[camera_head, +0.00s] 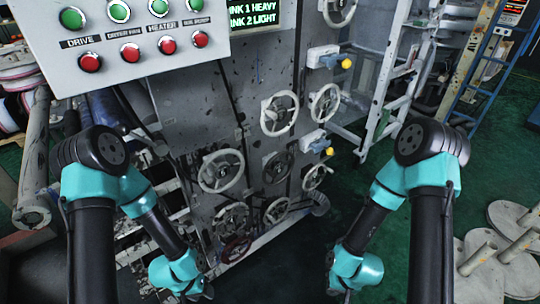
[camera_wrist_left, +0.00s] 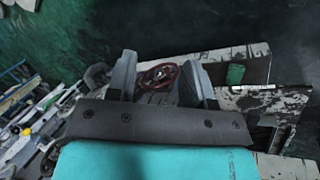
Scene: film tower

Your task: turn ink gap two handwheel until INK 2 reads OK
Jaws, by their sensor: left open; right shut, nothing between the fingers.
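The display (camera_head: 252,14) reads INK 1 HEAVY and INK 2 LIGHT. Several grey handwheels, such as one on the left (camera_head: 221,171), and one dark red handwheel (camera_head: 236,249) are on the machine's face. I cannot read which is ink gap two. My left gripper (camera_head: 204,291) is low, beside the red handwheel. In the left wrist view, my left gripper (camera_wrist_left: 160,82) is open, and the red handwheel (camera_wrist_left: 159,74) shows between its fingers; contact cannot be told. My right gripper (camera_head: 343,296) is shut and empty at the bottom edge, away from the wheels, its tips hard to see.
A button panel (camera_head: 130,40) with green and red buttons overhangs the upper left. Small white boxes with yellow knobs (camera_head: 346,64) stick out of the machine. A white ladder (camera_head: 385,85) stands right of it. Round metal plates (camera_head: 495,250) lie at right. Green floor between is clear.

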